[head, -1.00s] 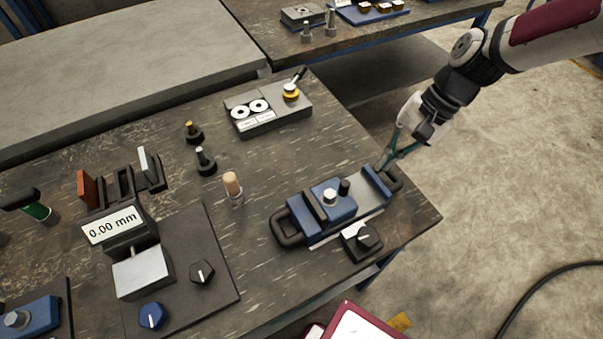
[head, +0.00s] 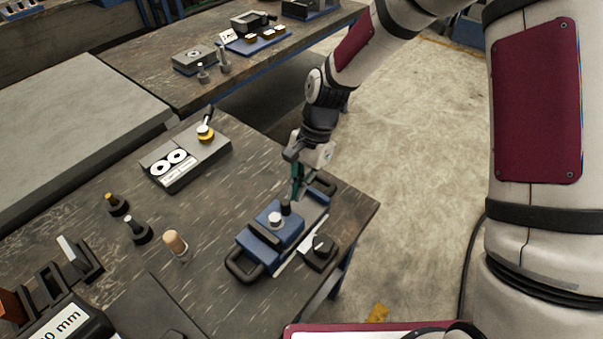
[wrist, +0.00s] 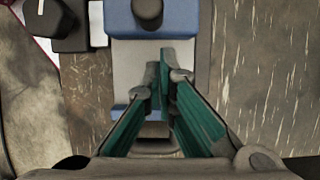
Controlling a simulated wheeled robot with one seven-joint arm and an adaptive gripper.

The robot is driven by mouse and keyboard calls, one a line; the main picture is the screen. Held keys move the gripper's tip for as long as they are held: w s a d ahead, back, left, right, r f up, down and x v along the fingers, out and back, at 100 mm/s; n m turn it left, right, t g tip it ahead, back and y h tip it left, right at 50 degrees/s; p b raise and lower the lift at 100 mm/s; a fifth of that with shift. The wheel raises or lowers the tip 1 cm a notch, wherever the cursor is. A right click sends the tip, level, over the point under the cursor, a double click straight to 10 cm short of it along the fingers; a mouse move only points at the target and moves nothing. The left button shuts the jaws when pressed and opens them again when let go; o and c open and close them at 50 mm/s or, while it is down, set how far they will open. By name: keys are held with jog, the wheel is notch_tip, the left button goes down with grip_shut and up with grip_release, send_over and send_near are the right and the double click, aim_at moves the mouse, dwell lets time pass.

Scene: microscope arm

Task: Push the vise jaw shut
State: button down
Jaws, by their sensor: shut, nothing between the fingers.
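The blue vise (head: 262,240) lies near the table's right edge, with a black handle at each end. Its blue block (head: 283,228) carries a silver bolt and a black knob. In the wrist view, this blue block (wrist: 180,20) is at the top, the bare grey bed (wrist: 128,62) in the middle, and a blue end piece (wrist: 122,113) lower down, partly hidden by my fingers. My gripper (head: 296,198) is shut and empty, pointing down close to the black knob. In the wrist view, its tips (wrist: 165,72) are over the grey bed, just short of the block; contact cannot be told.
A black knob box (head: 320,252) stands close beside the vise. A wooden-topped peg (head: 175,244), dark posts (head: 137,230) and a grey fixture box (head: 185,152) stand to the left. Open floor lies right of the table.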

jog(key=shift+x, duration=0.9)
